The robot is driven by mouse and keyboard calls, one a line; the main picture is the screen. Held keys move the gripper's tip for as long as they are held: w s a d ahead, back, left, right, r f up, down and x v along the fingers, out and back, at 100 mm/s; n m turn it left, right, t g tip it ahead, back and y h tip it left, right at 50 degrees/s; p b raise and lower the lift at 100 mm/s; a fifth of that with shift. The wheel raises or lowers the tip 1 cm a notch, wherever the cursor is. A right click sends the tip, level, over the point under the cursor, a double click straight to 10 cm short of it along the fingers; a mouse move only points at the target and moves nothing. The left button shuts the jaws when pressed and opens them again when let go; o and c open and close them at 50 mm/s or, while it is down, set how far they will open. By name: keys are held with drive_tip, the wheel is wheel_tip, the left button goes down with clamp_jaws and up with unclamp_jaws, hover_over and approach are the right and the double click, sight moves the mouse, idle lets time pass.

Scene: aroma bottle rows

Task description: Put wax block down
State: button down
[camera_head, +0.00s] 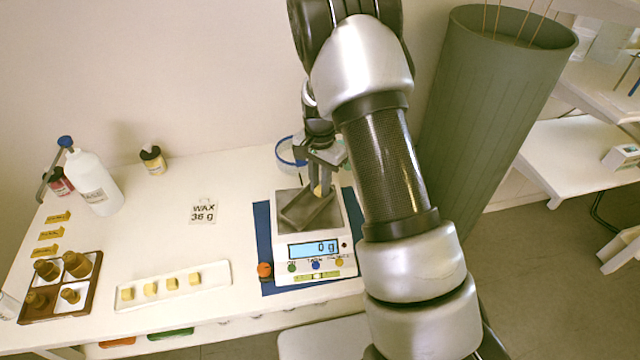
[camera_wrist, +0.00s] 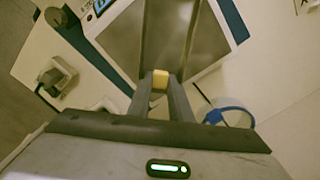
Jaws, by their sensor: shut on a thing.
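A small yellow wax block (camera_wrist: 160,80) is held between the fingertips of my gripper (camera_wrist: 160,92) in the wrist view. In the head view my gripper (camera_head: 319,185) is over the metal tray (camera_head: 300,215) on the weighing scale (camera_head: 312,270), and the block shows there as a small yellow patch (camera_head: 317,190). The scale display (camera_head: 314,249) reads 0 g. The block seems to be above the tray; I cannot tell how large the gap is. A white dish (camera_head: 215,270) with several wax blocks (camera_head: 150,288) lies left of the scale.
A card (camera_head: 203,211) reads "WAX 36 g". A brown tray (camera_head: 95,290) of bottles, a white bottle (camera_head: 96,185) and small jars stand at the left. A blue-rimmed container (camera_head: 290,150) is behind the scale. A tall green bin (camera_head: 480,110) stands right of the table.

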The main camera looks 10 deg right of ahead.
drive_tip(key=c, duration=1.9)
unclamp_jaws()
drive_tip(key=shift+f, duration=0.1)
drive_tip(key=s+r+n+t, duration=0.1)
drive_tip(key=s+r, duration=0.1)
drive_tip(key=r, duration=0.9)
drive_tip(key=s+r+n, duration=0.1)
drive_tip(key=s+r, duration=0.2)
drive_tip(key=r, duration=0.7)
drive_tip(key=s+r+n+t, duration=0.2)
drive_tip(key=s+r+n, duration=0.2)
drive_tip(key=s, duration=0.7)
drive_tip(key=s+r+n+t, duration=0.2)
drive_tip(key=s+r, duration=0.4)
drive_tip(key=s, duration=0.5)
drive_tip(key=shift+n+t+p, duration=0.3)
drive_tip(key=shift+n+p, duration=0.1)
drive_tip(key=shift+n, duration=0.5)
